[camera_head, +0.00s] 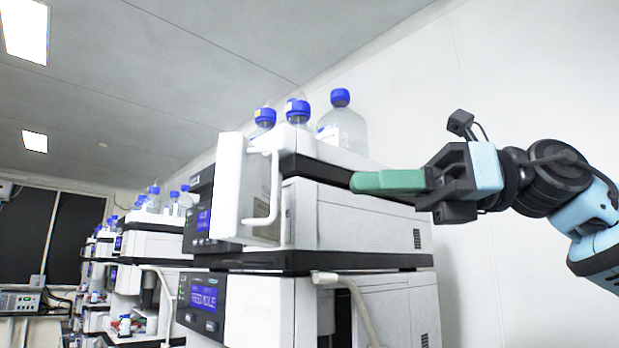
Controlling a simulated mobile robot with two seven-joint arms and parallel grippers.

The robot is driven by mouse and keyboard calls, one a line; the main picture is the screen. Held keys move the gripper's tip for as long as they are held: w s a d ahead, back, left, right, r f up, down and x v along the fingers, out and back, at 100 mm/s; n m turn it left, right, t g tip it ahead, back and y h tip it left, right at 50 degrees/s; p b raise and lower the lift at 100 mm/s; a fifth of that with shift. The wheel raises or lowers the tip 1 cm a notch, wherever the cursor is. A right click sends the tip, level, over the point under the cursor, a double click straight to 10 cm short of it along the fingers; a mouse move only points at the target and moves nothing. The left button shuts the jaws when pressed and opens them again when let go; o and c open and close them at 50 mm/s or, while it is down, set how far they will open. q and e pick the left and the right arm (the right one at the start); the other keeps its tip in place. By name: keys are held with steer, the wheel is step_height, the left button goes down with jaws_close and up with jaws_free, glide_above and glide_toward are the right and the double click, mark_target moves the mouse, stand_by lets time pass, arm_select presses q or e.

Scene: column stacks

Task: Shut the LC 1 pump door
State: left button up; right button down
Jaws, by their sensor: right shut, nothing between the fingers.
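The LC stack nearest me has a white door panel (228,187) on its upper module (350,215). The panel stands out from the front, so the door looks open. A white bent bar (269,195) runs down beside it. My right gripper (372,182) comes in from the right, with its green fingers shut and empty. In the picture the fingers overlap the dark band on the side of the upper module, to the right of the door and apart from it. I cannot tell whether they touch the side. My left gripper is not in view.
Bottles with blue caps (340,97) stand on top of the stack. A lower module (260,307) with a lit display sits beneath, with a pale tube (352,292) on its side. More stacks (150,240) recede at left. A bare white wall (500,80) lies behind my right arm.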

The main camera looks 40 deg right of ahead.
steer(key=x, duration=0.7)
steer(key=shift+w+a+p, duration=0.2)
steer(key=shift+a+p, duration=0.05)
steer(key=shift+p, duration=0.1)
steer(key=shift+d, duration=0.1)
